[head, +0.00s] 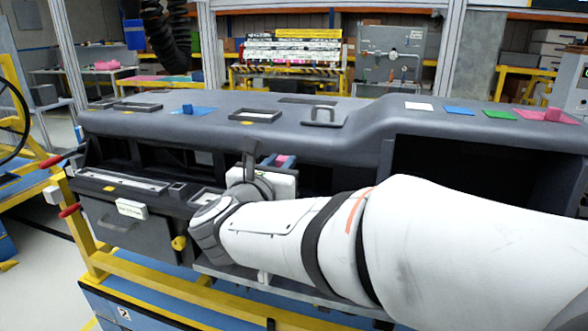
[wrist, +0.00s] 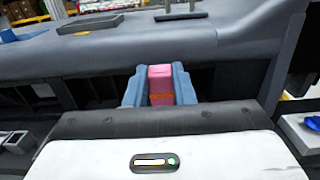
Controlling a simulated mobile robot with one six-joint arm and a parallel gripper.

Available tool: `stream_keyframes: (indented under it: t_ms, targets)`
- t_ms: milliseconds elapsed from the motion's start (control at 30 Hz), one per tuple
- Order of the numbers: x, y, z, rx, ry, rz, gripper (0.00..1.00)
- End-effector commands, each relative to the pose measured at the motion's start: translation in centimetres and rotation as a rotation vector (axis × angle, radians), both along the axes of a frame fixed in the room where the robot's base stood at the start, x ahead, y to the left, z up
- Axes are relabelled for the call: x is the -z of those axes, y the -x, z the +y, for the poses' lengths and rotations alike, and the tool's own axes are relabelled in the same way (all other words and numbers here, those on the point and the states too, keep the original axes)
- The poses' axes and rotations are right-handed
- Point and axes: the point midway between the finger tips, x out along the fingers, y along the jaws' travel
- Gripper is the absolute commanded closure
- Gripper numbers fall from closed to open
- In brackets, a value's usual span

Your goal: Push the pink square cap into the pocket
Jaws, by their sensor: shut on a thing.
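My gripper (wrist: 159,82) is shut, its two blue fingers on either side of the pink square cap (wrist: 160,84). An orange band crosses the cap's front. In the head view the cap (head: 283,159) shows as a small pink patch beyond my wrist, in front of the dashboard's dark open front. A small square-framed opening (head: 177,187) is in the lower left panel; it also shows at the left of the wrist view (wrist: 14,140). I cannot tell whether it is the pocket. My arm hides part of the lower panel.
The grey dashboard (head: 355,133) spans the view. On its top are a raised handle (head: 322,113), dark rectangular frames (head: 255,115), a blue pad (head: 459,110), a green pad (head: 499,115) and another pink piece (head: 553,115) on a pink pad. A yellow frame (head: 155,270) runs below.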

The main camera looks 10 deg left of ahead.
Motion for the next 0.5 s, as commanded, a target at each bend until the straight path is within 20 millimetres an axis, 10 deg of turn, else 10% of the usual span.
stream_keyframes:
  t_ms: [500]
  targets:
    - [4.8,-0.1,-0.1,0.002,0.001,0.0,0.99]
